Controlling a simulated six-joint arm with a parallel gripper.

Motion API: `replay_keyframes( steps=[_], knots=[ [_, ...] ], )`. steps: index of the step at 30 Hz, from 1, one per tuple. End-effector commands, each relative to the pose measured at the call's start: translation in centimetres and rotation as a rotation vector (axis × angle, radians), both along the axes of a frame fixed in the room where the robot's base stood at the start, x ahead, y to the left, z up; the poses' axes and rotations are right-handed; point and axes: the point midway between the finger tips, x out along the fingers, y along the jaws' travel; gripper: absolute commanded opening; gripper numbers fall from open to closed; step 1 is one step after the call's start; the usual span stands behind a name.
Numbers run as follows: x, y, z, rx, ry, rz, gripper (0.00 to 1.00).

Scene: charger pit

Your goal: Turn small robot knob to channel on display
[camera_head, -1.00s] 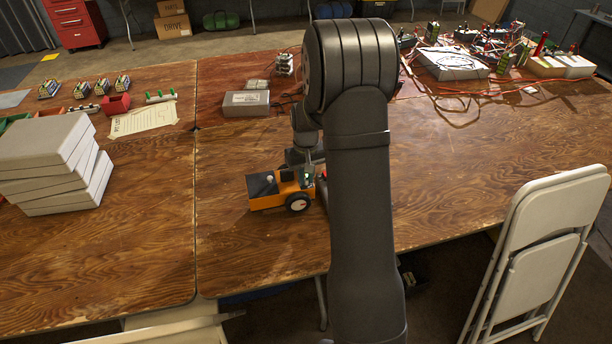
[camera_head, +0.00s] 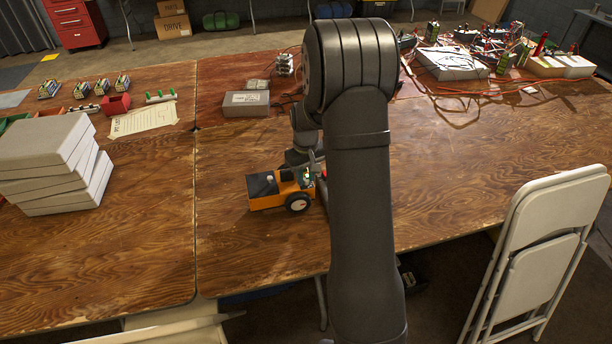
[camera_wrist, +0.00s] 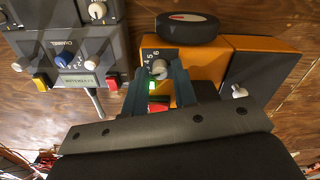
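The small robot (camera_head: 268,196) is an orange and black wheeled vehicle on the wooden table, left of my arm. In the wrist view its orange body (camera_wrist: 262,44) carries a dark wheel and a dark panel with a pale round knob (camera_wrist: 158,68). A small green light (camera_wrist: 152,86) glows just below the knob. My gripper (camera_wrist: 158,72) has its two fingers on either side of the knob; whether they touch it is not clear. A grey control box (camera_wrist: 65,55) at left has a small pale display (camera_wrist: 77,80), whose text I cannot read clearly, and a blue knob.
Grey boxes (camera_head: 50,165) are stacked at the left. A grey case (camera_head: 246,103) and paper (camera_head: 143,118) lie further back. Wired electronics (camera_head: 500,50) fill the far right. A folding chair (camera_head: 535,255) stands at the front right.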

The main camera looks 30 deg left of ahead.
Motion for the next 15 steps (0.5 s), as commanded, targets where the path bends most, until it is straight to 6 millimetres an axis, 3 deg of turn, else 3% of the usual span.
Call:
replay_keyframes(
  steps=[9, 15],
  knots=[
    [0.0, 0.0, 0.3, -0.001, 0.001, -0.001, 0.25],
    [0.0, 0.0, 3.2, 0.002, -0.002, -0.001, 0.25]
  ],
)
